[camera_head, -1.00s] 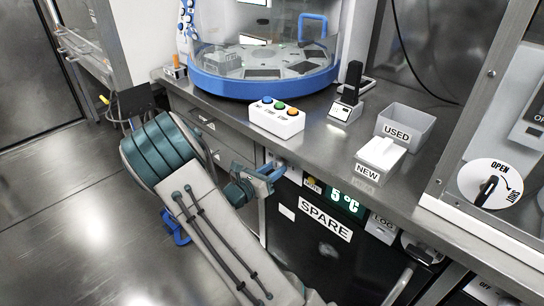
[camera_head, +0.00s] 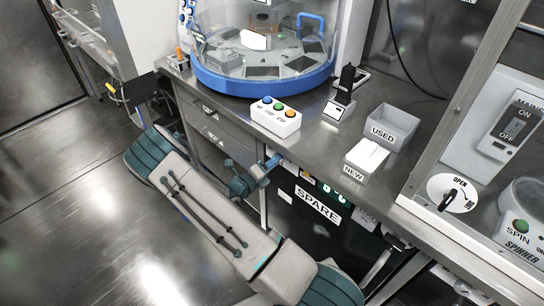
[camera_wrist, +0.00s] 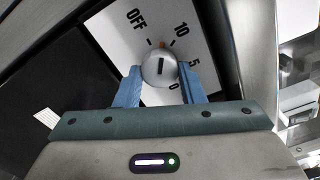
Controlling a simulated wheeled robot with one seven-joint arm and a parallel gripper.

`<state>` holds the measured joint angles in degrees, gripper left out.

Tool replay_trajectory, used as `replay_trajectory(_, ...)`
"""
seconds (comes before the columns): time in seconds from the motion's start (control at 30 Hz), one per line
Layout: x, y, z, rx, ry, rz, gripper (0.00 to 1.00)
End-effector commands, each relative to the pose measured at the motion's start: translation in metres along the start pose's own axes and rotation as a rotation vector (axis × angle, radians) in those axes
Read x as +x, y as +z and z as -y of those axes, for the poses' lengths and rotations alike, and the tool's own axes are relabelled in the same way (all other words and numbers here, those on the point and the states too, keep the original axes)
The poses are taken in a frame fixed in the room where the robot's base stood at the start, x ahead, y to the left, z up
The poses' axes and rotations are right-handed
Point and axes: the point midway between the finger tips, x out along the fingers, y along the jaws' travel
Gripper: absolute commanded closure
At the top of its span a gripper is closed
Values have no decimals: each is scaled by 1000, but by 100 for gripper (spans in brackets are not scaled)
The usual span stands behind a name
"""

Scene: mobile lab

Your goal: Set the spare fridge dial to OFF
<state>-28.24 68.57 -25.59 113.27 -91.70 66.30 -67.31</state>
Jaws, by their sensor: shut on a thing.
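The spare fridge dial (camera_wrist: 160,68) is a round grey knob on a white plate marked OFF, 10, 5 and 0 in the wrist view. A dark line on the knob's face stands upright in the picture. A small orange mark shows at its upper edge, between OFF and 10. My gripper (camera_wrist: 161,76) is shut on the knob, with one blue finger on each side. In the head view my gripper (camera_head: 268,165) is under the counter edge at the fridge's upper left, and the dial is hidden there. The black fridge (camera_head: 286,215) bears a SPARE label (camera_head: 318,205).
The steel counter (camera_head: 310,160) overhangs the fridge front. On it stand a button box (camera_head: 276,122), a NEW box (camera_head: 356,173), a USED bin (camera_head: 395,125) and a blue-rimmed round machine (camera_head: 265,85). Open floor (camera_head: 80,200) lies to the left.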

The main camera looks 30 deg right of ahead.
Motion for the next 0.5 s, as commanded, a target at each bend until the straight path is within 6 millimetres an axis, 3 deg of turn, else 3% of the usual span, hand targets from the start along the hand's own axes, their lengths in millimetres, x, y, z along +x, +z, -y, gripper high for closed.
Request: replay_trajectory(0.5,1,-4,3,-438,1,-10,87)
